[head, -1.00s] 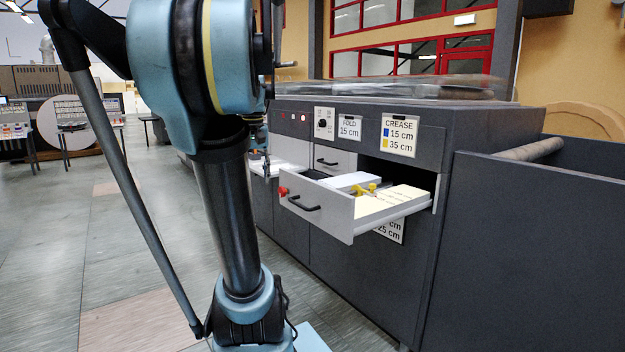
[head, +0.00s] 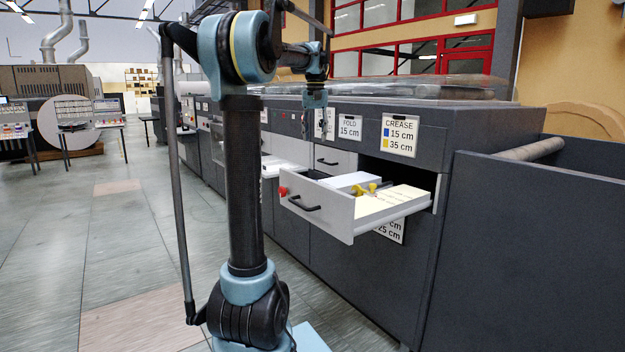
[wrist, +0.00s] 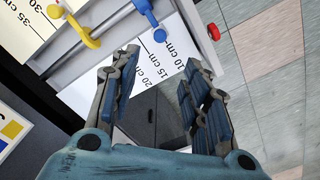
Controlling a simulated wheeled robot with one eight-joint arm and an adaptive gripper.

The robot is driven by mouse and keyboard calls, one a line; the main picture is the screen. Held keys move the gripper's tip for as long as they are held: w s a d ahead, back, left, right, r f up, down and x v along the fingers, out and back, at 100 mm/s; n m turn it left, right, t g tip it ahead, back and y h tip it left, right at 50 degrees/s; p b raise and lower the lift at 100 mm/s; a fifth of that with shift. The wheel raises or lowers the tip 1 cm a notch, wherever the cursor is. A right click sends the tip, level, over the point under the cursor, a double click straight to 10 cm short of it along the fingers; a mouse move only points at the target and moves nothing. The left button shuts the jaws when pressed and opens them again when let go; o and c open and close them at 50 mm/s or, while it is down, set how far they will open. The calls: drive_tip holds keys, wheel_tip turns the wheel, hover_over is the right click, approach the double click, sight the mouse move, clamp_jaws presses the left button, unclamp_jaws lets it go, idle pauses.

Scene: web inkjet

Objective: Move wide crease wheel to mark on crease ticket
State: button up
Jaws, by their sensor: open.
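The crease ticket (head: 400,135) on the dark cabinet reads blue 15 cm, yellow 35 cm; part of it shows in the wrist view (wrist: 12,128). Below it, an open drawer (head: 325,208) holds a white scale strip with black centimetre marks (wrist: 150,50). A yellow crease wheel (wrist: 75,28) sits across the drawer, between the 30 and 20 marks; it also shows in the head view (head: 367,189). A blue wheel (wrist: 151,17) sits nearer the low-number end. My gripper (wrist: 160,66) is open and empty, above the drawer, its fingers apart from both wheels.
A red knob (wrist: 213,31) sits at the drawer's outer end, and a black handle (head: 304,203) is on its front. A FOLD 15 cm ticket (head: 349,128) hangs left of the crease ticket. A dark bin wall (head: 530,240) stands at right. The floor at left is clear.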

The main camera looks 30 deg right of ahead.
wheel_tip(320, 180, down, 16)
drive_tip(key=shift+a+f, duration=0.1)
drive_tip(key=shift+f, duration=0.1)
idle(0.4)
clamp_jaws()
